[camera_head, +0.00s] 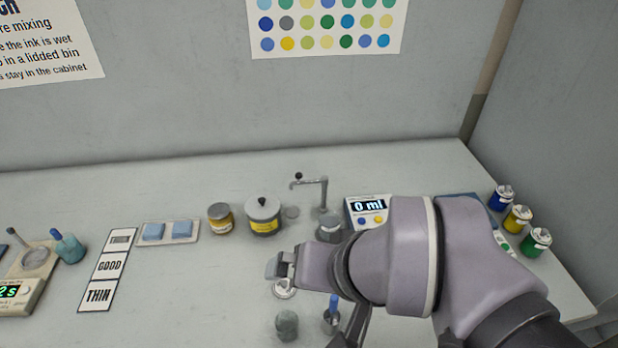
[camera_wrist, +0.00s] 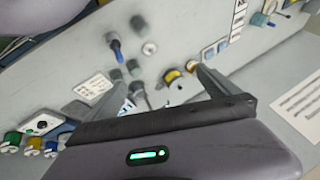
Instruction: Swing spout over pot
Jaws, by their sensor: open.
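The spout (camera_head: 323,192) is a thin grey tap on a post at the back of the bench. Its arm points left and a small black knob sits near its outer end. A grey-lidded pot (camera_head: 263,214) with a yellow label stands to the left, apart from the spout tip. A small grey metal container (camera_head: 329,229) stands in front of the post. My gripper (camera_head: 280,266) is in front of these, clear of the spout. In the wrist view, my gripper (camera_wrist: 166,92) has its two fingers apart with nothing seen held. I cannot clearly make out the spout there.
A display box (camera_head: 368,211) reading 0 ml stands right of the spout. A grey cup (camera_head: 287,325) stands in front. Several ink cans (camera_head: 517,218) stand far right. My arm hides the right front.

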